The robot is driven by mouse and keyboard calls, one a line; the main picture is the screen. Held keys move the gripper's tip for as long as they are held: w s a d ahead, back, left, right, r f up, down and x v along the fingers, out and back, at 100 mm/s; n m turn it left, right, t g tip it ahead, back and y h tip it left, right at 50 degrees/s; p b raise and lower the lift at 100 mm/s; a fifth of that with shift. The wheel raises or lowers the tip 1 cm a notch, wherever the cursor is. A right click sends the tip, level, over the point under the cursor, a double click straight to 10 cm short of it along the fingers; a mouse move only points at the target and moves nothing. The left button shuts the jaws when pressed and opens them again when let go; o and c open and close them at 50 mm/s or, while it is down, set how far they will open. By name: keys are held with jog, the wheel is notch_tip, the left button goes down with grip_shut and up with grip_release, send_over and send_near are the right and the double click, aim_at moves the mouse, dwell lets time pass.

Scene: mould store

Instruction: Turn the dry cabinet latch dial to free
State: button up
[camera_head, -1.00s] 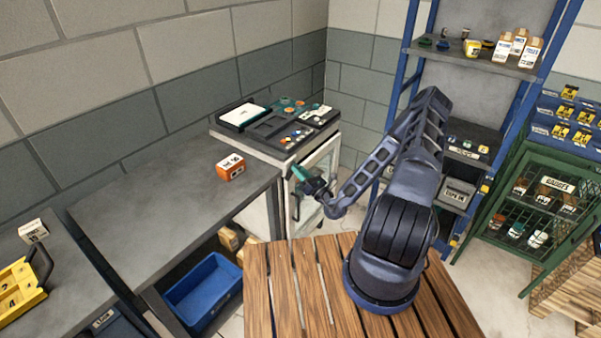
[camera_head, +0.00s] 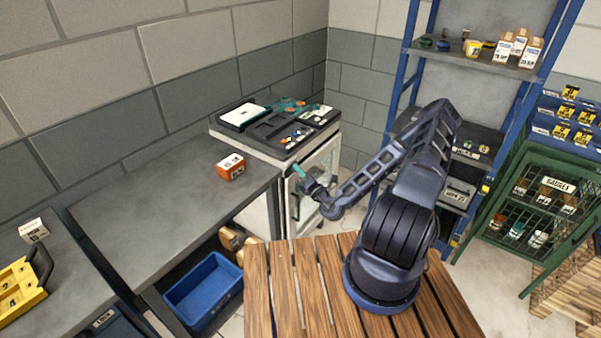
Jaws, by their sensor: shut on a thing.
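The dry cabinet (camera_head: 258,214) is the white cabinet with a glazed front door, standing against the wall beyond the grey bench. My gripper (camera_head: 299,172) is at the upper left of the cabinet's front, by the door frame. Its teal fingers are shut on the latch dial there. The dial is too small and too covered by the fingers to make out, so its pointer and markings cannot be read. The door looks closed.
Trays and small parts (camera_head: 283,128) lie on the cabinet top. An orange box (camera_head: 230,167) sits on the grey bench (camera_head: 165,205), with a blue bin (camera_head: 203,290) below. A blue-framed shelf (camera_head: 398,95) and a green wire cabinet (camera_head: 508,190) stand at right.

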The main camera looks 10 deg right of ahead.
jog(key=o, duration=1)
jog(key=shift+s, duration=0.1)
jog(key=v, duration=0.7)
jog(key=shift+s+d+f, duration=0.1)
jog(key=shift+s, duration=0.05)
